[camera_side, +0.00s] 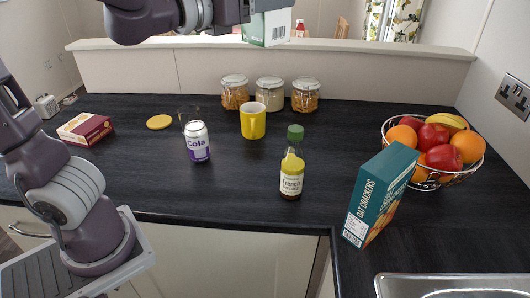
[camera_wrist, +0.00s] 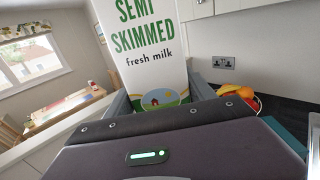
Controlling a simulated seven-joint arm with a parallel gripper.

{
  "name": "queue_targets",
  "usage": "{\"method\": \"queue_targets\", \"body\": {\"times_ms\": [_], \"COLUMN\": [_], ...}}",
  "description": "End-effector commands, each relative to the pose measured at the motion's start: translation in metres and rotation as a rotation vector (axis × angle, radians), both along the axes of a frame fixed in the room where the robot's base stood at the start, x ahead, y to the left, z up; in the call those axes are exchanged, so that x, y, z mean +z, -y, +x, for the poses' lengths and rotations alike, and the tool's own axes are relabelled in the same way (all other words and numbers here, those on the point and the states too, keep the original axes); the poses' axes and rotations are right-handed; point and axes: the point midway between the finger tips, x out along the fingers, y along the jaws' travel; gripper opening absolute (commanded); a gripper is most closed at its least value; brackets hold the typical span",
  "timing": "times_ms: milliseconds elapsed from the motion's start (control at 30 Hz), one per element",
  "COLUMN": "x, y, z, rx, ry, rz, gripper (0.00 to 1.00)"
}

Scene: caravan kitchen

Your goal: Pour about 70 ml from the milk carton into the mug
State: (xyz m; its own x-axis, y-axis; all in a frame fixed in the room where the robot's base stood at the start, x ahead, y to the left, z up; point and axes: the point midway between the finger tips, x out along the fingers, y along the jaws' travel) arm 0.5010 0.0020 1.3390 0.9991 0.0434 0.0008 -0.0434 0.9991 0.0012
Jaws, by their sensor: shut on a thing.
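The milk carton (camera_side: 268,30) is white and green, and its upper part is cut off by the top edge of the side view. In the wrist view its label reads "semi skimmed fresh milk" on the carton front (camera_wrist: 145,60). My gripper (camera_wrist: 160,98) is shut on the carton and holds it high above the counter, roughly upright. The yellow mug (camera_side: 253,122) stands upright on the dark counter, well below the carton. What is inside the mug cannot be made out. The carton's spout is out of view.
A cracker box (camera_side: 380,195) and a fruit basket (camera_side: 432,180) are at the right.

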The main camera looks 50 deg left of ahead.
Motion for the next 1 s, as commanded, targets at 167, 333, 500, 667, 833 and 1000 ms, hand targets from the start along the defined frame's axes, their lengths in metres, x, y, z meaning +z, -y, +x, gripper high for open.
{"method": "queue_targets", "body": {"times_ms": [167, 333, 500, 667, 833, 1000], "x": [0.003, -0.025, -0.066, -0.111, -0.166, -0.216], "y": [0.003, 0.001, -0.009, -0.024, -0.047, -0.073], "z": [-0.006, 0.019, 0.049, 0.072, 0.088, 0.092], "rx": [-0.033, 0.063, 0.212, 0.370, 0.552, 0.698], "ry": [-0.002, -0.009, -0.007, -0.002, 0.002, 0.005], "rz": [0.001, 0.012, 0.012, 0.009, 0.009, 0.005], "gripper": [0.05, 0.05, 0.05, 0.05, 0.05, 0.05]}}
